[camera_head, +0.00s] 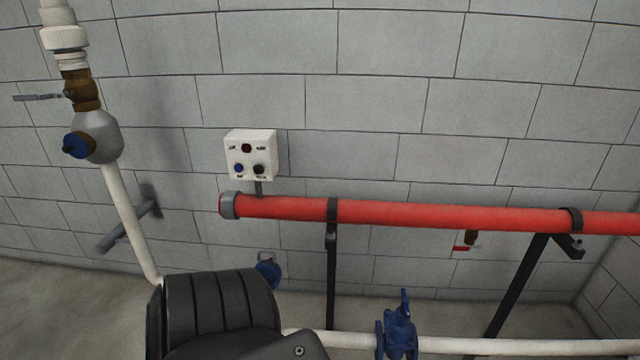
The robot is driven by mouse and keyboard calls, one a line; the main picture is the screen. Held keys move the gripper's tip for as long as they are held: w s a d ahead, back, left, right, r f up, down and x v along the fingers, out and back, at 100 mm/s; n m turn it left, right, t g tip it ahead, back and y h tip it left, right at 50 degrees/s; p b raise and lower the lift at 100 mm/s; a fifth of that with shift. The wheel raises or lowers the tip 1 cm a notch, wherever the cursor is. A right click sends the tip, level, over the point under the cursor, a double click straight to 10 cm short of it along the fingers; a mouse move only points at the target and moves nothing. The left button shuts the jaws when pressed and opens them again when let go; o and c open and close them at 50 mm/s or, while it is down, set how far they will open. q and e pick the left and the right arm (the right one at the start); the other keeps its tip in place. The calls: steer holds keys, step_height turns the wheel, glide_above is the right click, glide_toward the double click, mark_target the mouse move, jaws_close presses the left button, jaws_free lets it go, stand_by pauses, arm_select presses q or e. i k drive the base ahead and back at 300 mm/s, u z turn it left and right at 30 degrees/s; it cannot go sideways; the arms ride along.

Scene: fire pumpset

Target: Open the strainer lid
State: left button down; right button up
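A grey fitting (101,138) sits on the white vertical pipe at the upper left and looks like the strainer body. A round blue cap (77,146) with a small dark knob at its centre faces left and forward on it. It looks like the strainer lid and appears seated on the body. A brass valve (80,91) with a grey lever handle (38,97) pointing left is directly above it. Neither of my grippers is in view, and nothing touches the cap.
A red pipe (430,215) on black supports runs along the block wall. A white control box (250,155) hangs above its left end. A blue valve (399,328) sits on the low white pipe (480,345). A black ribbed body (222,308) blocks the lower left-centre.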

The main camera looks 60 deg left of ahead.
mark_target(270, 270)
steer(key=z, duration=1.4)
steer(key=k, duration=1.25)
steer(key=u, duration=2.1)
